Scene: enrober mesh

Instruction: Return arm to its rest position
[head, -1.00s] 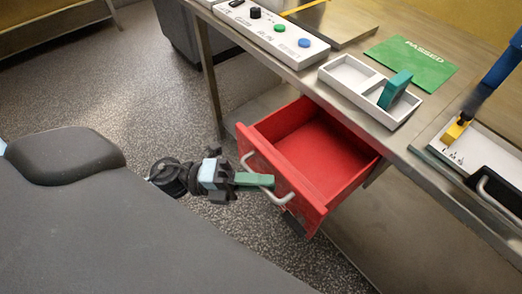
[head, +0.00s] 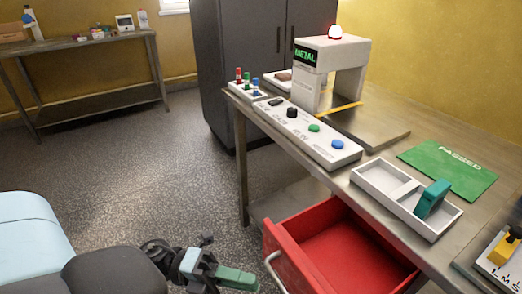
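My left gripper (head: 240,279) is low in the head view, left of the open red drawer (head: 284,258). Its green fingers point right, toward the drawer front, with a gap between them and the pale drawer handle (head: 272,268). I see the fingers from the side, so I cannot tell whether they are apart or together. No held object shows. The drawer stands pulled out under the steel table, and the visible part of its inside is empty. My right gripper is not in view.
The steel table (head: 395,150) carries a control panel (head: 310,138), a metal detector (head: 333,62) with a lit red lamp, a white two-part tray (head: 375,178) with a teal block (head: 432,198), and a green PASSED mat (head: 450,168). Open floor (head: 150,185) lies left of the table.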

